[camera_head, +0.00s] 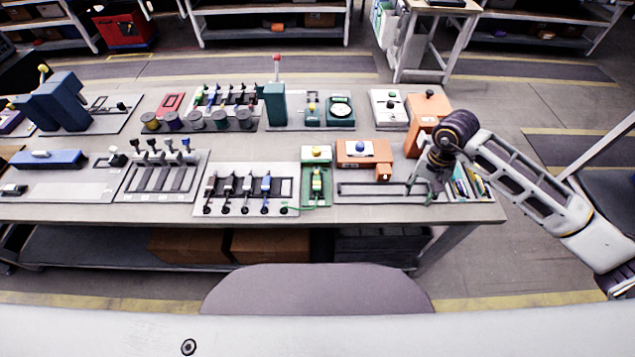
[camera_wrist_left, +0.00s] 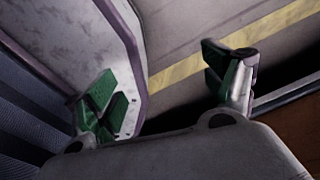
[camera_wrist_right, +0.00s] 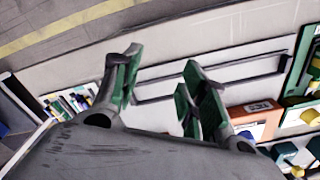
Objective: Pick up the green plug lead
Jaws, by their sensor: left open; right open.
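A thin green lead (camera_head: 297,208) shows small in the head view, near the table's front edge. It runs between the white panel (camera_head: 228,207) with several dark leads and the green board (camera_head: 316,203) beside it; its plug end is too small to make out clearly. My right gripper (camera_head: 432,187) is over the right front of the table, well right of the lead. In the right wrist view its green-padded fingers (camera_wrist_right: 160,82) are apart with nothing between them. My left gripper (camera_wrist_left: 165,88) shows only in its wrist view, open and empty, away from the lead.
Right of the green board stands an orange unit (camera_head: 362,149) behind a pale panel with a long dark handle-like frame (camera_head: 385,190). A bin of colourful booklets (camera_head: 468,183) sits at the table's right end. Other panels and spools crowd the tabletop.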

